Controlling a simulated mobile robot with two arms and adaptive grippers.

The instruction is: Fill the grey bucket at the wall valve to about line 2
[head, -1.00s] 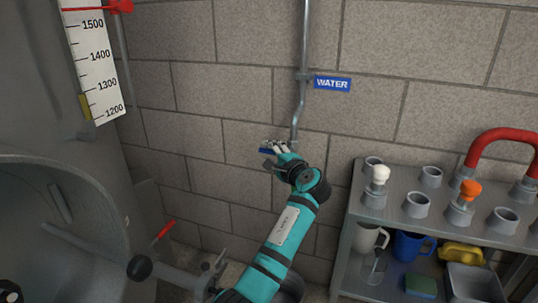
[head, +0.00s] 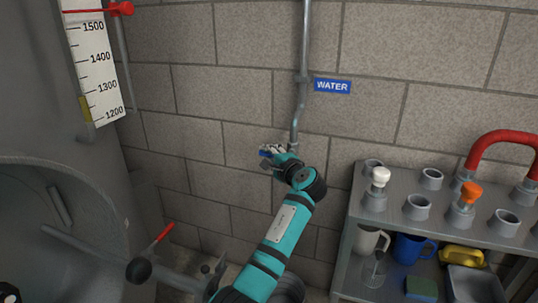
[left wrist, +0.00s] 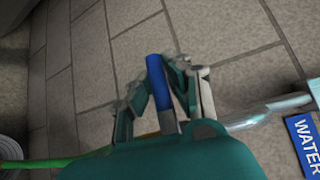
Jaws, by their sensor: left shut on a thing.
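The wall valve's blue handle (head: 265,153) sits at the lower end of the water pipe (head: 304,60). My left gripper (head: 275,155) is shut on this blue handle. In the left wrist view the blue handle (left wrist: 158,85) stands between the two fingers, and the pipe (left wrist: 265,112) runs off to the right. The grey bucket (head: 291,288) is on the floor below, mostly hidden behind my left arm. Its inside, its lines and any water in it cannot be seen. The valve's outlet is hidden too. My right gripper is not in view.
A blue WATER sign (head: 332,86) is on the wall right of the pipe. A metal rack (head: 345,262) with fittings, jugs and a sponge stands at the right. A large grey tank (head: 30,125) with a scale and open hatch stands at the left. A red-handled lever (head: 165,232) sticks out low.

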